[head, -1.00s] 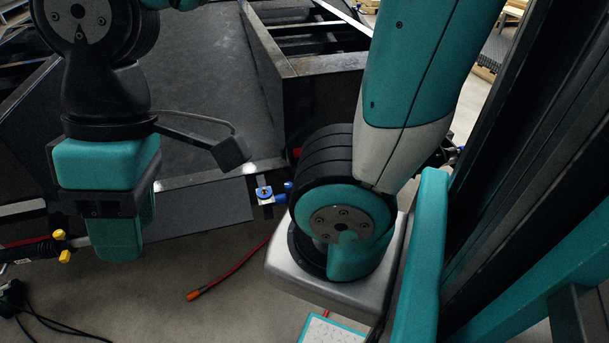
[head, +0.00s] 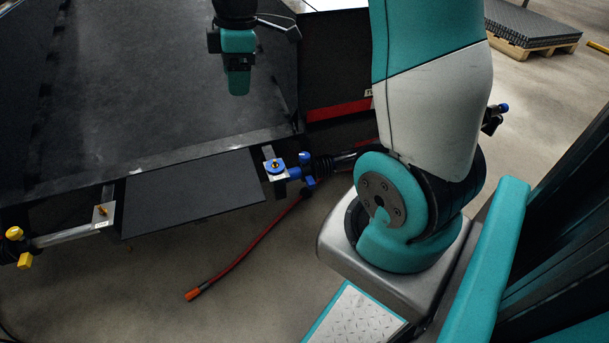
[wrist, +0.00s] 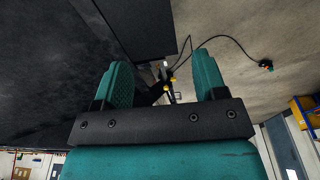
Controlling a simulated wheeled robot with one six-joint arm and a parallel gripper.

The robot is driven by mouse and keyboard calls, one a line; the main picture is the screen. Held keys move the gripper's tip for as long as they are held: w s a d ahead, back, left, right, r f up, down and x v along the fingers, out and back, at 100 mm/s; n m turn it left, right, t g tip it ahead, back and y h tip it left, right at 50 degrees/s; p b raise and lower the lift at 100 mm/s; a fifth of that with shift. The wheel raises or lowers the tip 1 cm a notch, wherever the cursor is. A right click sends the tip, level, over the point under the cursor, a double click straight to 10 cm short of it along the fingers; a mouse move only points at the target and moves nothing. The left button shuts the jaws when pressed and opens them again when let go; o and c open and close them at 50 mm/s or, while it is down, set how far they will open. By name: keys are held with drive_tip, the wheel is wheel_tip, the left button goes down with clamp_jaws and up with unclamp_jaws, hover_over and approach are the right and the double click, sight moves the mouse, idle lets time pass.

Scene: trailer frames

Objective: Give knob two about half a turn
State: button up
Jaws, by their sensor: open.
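My gripper (head: 238,84) hangs over the far part of the dark trailer bed (head: 150,100) in the head view. In the wrist view its two teal fingers (wrist: 162,62) stand apart with nothing between them. A blue knob (head: 276,165) sits on a metal fitting at the trailer's near corner, with more blue parts beside it. Yellow knobs (head: 14,233) sit at the left end of a metal bar. Yellow parts (wrist: 170,87) show small, well beyond the fingers, in the wrist view. No label shows which one is knob two. My gripper touches no knob.
A red hose (head: 250,245) with an orange end lies on the concrete floor. A dark flap (head: 190,195) hangs at the trailer's near edge. A black cable (wrist: 215,38) lies on the floor in the wrist view. A loaded pallet (head: 535,45) stands far right.

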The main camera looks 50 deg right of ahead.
drive_tip(key=w+d+f+n+b, duration=0.15)
drive_tip(key=d+f+b, duration=0.35)
drive_tip(key=d+f, duration=0.7)
drive_tip(key=n+g+h+b, duration=0.1)
drive_tip(key=b, duration=0.2)
hover_over(304, 155)
wheel_tip(304, 155, down, 7)
wheel_tip(304, 155, down, 17)
drive_tip(key=b, duration=0.5)
drive_tip(key=shift+r, duration=0.2)
